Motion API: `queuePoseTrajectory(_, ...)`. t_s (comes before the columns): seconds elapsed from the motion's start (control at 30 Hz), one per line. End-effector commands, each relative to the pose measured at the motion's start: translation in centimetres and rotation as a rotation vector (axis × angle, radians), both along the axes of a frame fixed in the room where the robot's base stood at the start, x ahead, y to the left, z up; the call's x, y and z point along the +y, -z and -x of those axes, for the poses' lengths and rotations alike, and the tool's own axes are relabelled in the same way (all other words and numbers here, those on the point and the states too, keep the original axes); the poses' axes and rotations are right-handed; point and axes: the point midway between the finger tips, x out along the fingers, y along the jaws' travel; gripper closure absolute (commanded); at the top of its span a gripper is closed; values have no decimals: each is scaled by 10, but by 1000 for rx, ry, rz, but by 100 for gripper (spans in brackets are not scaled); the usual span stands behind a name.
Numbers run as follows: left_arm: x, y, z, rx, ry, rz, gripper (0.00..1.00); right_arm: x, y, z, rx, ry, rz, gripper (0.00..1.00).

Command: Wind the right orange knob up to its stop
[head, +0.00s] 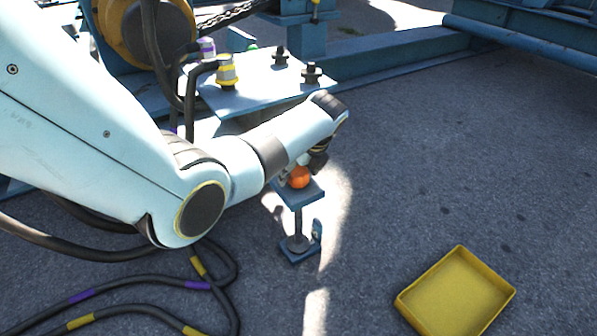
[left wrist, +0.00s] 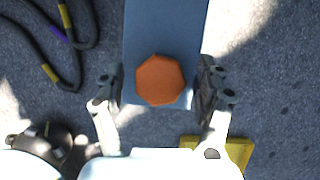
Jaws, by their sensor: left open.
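An orange knob (head: 299,177) sits on top of a small blue stand (head: 300,196) in the head view. In the left wrist view the knob (left wrist: 160,79) is a faceted orange disc near the end of a blue plate (left wrist: 165,28). My left gripper (left wrist: 160,85) is open, with one finger on each side of the knob and a visible gap on both sides. No second orange knob shows. My right gripper is not in view.
A yellow tray (head: 455,290) lies on the asphalt at the right. Black cables with yellow and purple bands (head: 140,285) lie at lower left. Behind my arm, a pale blue plate (head: 255,90) carries connectors, beside an orange and black reel (head: 150,30).

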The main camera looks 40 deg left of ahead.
Motion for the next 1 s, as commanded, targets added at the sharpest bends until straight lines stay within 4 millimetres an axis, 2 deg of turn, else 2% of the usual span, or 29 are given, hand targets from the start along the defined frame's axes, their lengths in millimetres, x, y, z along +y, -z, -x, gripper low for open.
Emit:
queuePoseTrajectory(0.07, 0, 0, 0, 0, 0, 0, 33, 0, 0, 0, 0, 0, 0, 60)
queuePoseTrajectory(0.43, 0, 0, 0, 1, 0, 0, 81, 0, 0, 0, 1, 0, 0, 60)
queuePoseTrajectory(0.77, -1, 0, 0, 1, -42, 1, 83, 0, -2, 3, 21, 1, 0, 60)
queuePoseTrajectory(1.0, -1, -2, 0, 2, -183, 0, 83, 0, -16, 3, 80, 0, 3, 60)
